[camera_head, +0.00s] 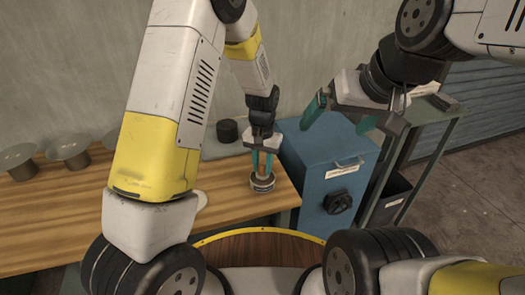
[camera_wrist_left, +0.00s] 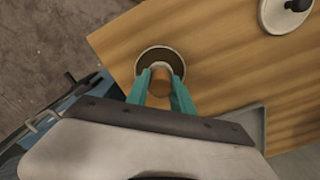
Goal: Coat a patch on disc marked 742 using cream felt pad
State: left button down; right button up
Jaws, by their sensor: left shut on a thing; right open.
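My left gripper (camera_head: 264,160) is shut on the brown handle of a round pad (camera_head: 262,184) at the right end of the wooden table. In the left wrist view, the teal fingers (camera_wrist_left: 161,82) close around the handle; the pad (camera_wrist_left: 144,57) has a dark top and a pale rim. I cannot tell whether it touches the table, and its underside is hidden. Several grey discs on stands (camera_head: 68,147) are at the table's left; no number is legible. My right gripper (camera_head: 341,117) is open and empty, above the blue box.
A blue box (camera_head: 322,165) with a black knob stands right of the wooden table (camera_head: 232,200). A black cylinder (camera_head: 227,130) is on a grey tray (camera_head: 216,150) at the back. A white round thing with a black knob (camera_wrist_left: 287,14) lies on the table. A black bin (camera_head: 396,192) is at right.

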aim_at(263, 164)
pick_arm(q)
jog(key=shift+f, duration=0.5)
dwell(1.1)
jog(key=shift+r, duration=3.55)
jog(key=shift+a, duration=0.1)
